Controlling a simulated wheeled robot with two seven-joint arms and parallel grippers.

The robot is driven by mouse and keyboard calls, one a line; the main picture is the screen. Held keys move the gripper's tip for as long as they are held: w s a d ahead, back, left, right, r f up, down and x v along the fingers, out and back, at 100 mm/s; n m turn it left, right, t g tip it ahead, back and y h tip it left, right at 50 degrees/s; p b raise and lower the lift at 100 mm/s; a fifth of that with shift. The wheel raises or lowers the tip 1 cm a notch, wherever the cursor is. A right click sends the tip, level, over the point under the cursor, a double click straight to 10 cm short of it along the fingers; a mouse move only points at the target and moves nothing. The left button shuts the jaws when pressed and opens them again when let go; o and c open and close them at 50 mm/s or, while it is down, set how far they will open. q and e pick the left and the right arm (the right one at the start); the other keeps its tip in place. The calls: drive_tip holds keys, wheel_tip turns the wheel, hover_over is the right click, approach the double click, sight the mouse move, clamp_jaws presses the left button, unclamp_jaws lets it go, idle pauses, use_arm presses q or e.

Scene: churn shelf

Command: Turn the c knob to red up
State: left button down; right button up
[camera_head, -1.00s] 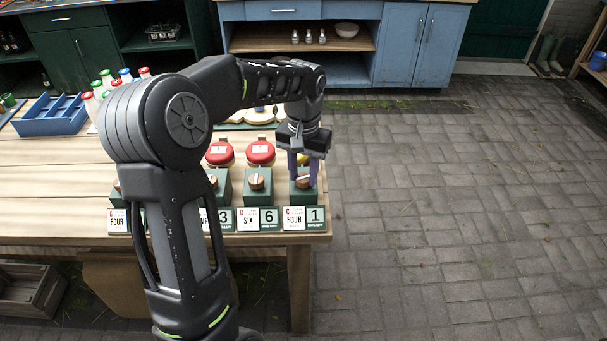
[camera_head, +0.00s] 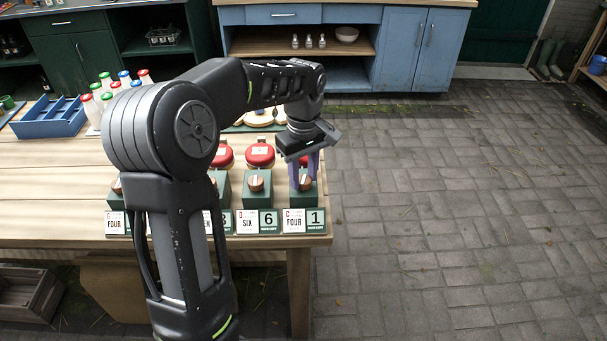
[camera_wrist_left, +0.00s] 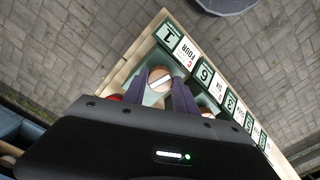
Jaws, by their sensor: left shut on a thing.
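The round wooden knob (camera_head: 305,183) sits on a green block (camera_head: 313,193) at the table's right front corner. The card in front of it (camera_head: 294,221) reads FOUR, with a small red letter that looks like C, beside a 1. My left gripper (camera_head: 305,172) points down at this knob, with purple fingers on either side. In the left wrist view the knob (camera_wrist_left: 158,77) shows a white line across its face, between the fingertips (camera_wrist_left: 166,88). The gripper is shut on it. No red mark on the knob can be made out. My right gripper is not in view.
A second wooden knob (camera_head: 256,183) stands on a green block just left, behind a SIX card (camera_head: 247,222). Red-topped items (camera_head: 260,156) stand behind the blocks. My left arm hides blocks further left. Paved floor (camera_head: 450,200) lies open to the right.

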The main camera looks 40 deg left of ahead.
sight(304, 179)
use_arm(q)
drive_tip(key=shift+n, duration=1.4)
drive_tip(key=c, duration=1)
unclamp_jaws()
drive_tip(key=shift+o, duration=0.2)
drive_tip(key=shift+r, duration=0.1)
wheel_tip(304, 179, up, 8)
drive_tip(key=shift+f+b, duration=0.2)
drive_tip(key=shift+b, duration=0.15)
